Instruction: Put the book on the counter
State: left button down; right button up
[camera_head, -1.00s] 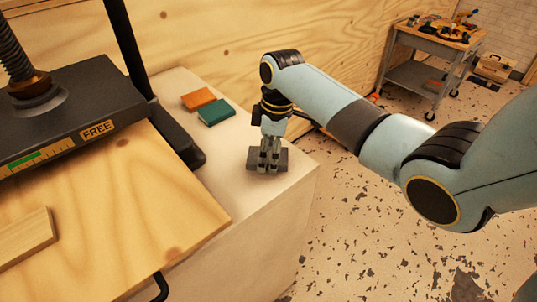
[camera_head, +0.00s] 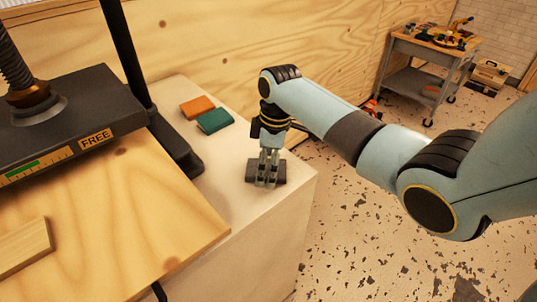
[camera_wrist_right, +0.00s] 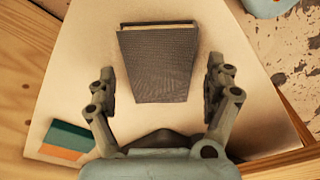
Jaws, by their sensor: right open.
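A dark grey book (camera_head: 251,172) lies flat near the right end of the pale counter (camera_head: 250,215). In the right wrist view the book (camera_wrist_right: 158,60) shows its cover and a pale page edge at the top. My right gripper (camera_head: 267,181) points down over the book and hides its middle. In the wrist view my right gripper (camera_wrist_right: 160,88) is open, with one finger on each side of the book and a gap at both sides. My left gripper is not in view.
An orange book (camera_head: 198,107) and a teal book (camera_head: 215,121) lie farther back on the counter. A black press (camera_head: 75,115) with a wooden board (camera_head: 130,190) stands at the left. A tool cart (camera_head: 418,78) is on the floor at the back right.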

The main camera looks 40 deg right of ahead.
notch_tip(320, 180, up, 12)
jog(key=d, duration=0.1)
jog(key=shift+s, duration=0.4)
